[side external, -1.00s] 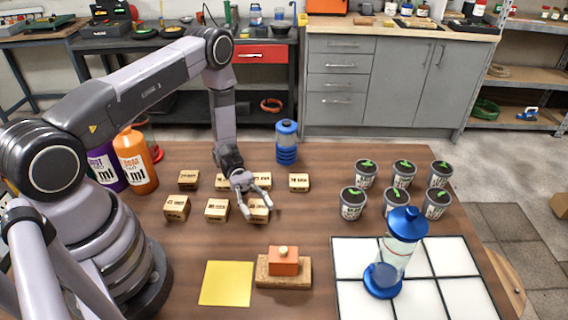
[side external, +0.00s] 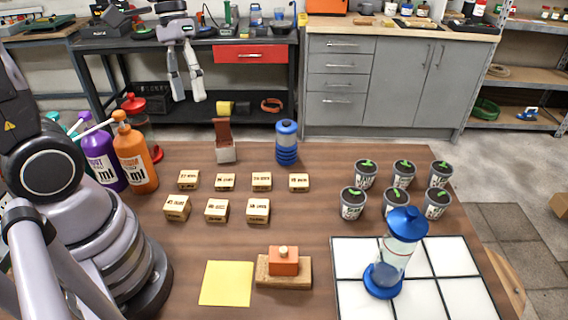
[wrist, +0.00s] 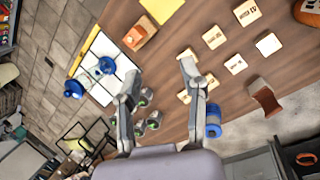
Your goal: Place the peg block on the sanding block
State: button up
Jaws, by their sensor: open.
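An orange block with a pale round peg on top (side external: 283,262) sits on a flat brown wooden block (side external: 299,281) at the front middle of the table. These look like the peg block and the sanding block, though I cannot be sure. The orange block also shows in the wrist view (wrist: 137,36). My gripper (side external: 188,98) is raised at the back left, well away from both blocks. Its two fingers are spread and empty. In the wrist view the fingers (wrist: 159,66) stand wide apart with nothing between them.
A yellow sheet (side external: 227,284) lies left of the blocks. Several small labelled wooden blocks (side external: 217,210) stand behind. A blue bottle (side external: 287,142) and a brown hinged-looking object (side external: 224,142) stand at the back. Potted seedlings (side external: 403,174) and a blue-capped bottle (side external: 397,252) are at right.

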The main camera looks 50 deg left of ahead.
jog(key=s+a+r+m+t+y, duration=0.2)
jog(key=s+a+r+t+y, duration=0.1)
jog(key=s+r+t, duration=0.3)
jog(key=shift+s+m+t, duration=0.3)
jog(key=shift+s+t, duration=0.1)
jog(key=shift+s, duration=0.15)
